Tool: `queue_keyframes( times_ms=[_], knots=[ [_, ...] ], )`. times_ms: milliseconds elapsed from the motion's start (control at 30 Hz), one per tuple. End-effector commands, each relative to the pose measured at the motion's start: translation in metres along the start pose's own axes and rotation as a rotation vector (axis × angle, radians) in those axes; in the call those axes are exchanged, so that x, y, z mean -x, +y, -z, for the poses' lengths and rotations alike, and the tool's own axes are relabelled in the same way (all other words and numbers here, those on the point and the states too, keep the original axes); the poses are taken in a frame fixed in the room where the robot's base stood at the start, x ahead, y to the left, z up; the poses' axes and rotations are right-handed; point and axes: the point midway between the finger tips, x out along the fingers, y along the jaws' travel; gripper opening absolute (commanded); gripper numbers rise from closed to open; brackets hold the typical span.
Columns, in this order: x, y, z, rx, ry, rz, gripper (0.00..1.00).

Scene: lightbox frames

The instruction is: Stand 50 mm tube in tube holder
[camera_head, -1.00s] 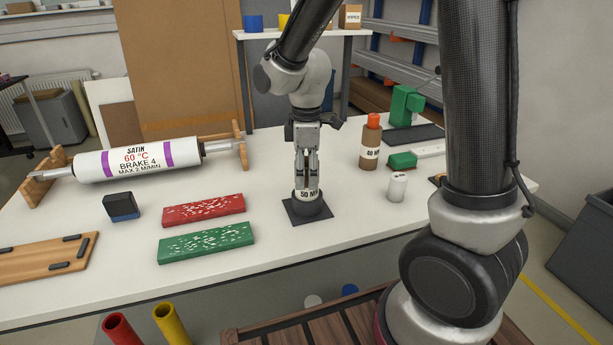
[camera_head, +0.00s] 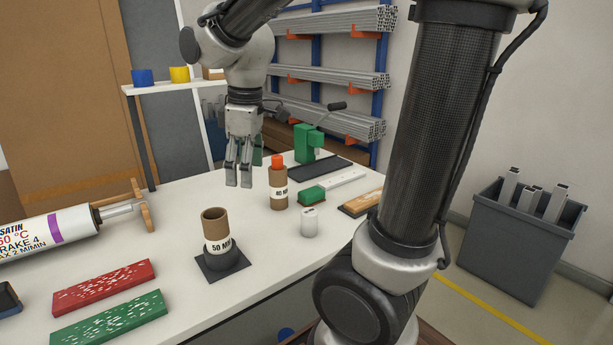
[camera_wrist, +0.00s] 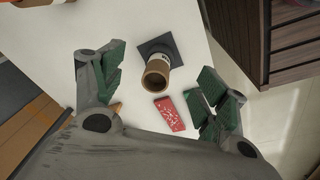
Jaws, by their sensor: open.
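The 50 mm tube (camera_head: 216,226) is a brown cardboard tube with a white "50 M…" label. It stands upright in the black tube holder (camera_head: 236,262), a round cup on a square base, on the white table. In the wrist view the tube (camera_wrist: 157,72) shows its open end, with the holder's dark base (camera_wrist: 172,46) behind it. My gripper (camera_head: 239,186) is raised behind and slightly right of the tube, apart from it. In the wrist view its green-padded fingers (camera_wrist: 160,85) are spread wide with nothing between them.
Red (camera_head: 104,287) and green (camera_head: 108,318) speckled blocks lie front left.

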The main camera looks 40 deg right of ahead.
Motion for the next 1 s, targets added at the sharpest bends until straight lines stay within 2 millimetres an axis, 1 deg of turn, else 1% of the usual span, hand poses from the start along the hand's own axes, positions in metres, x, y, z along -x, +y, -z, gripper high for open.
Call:
queue_keyframes(
  times_ms=[33, 67, 100, 200, 300, 333, 400, 500, 1000],
  knots=[
    [0.012, -0.003, -0.028, -0.125, 0.036, -0.029, 0.73],
    [0.017, -0.005, -0.043, -0.201, 0.055, -0.043, 0.73],
    [0.021, -0.009, -0.062, -0.300, 0.079, -0.060, 0.73],
    [0.027, -0.022, -0.102, -0.522, 0.136, -0.095, 0.73],
    [0.028, -0.033, -0.130, -0.690, 0.185, -0.119, 0.73],
    [0.028, -0.036, -0.136, -0.727, 0.195, -0.123, 0.73],
    [0.026, -0.041, -0.145, -0.793, 0.214, -0.131, 0.73],
    [0.026, -0.044, -0.151, -0.838, 0.228, -0.136, 0.73],
    [0.025, -0.044, -0.151, -0.840, 0.228, -0.136, 0.73]
  ],
)
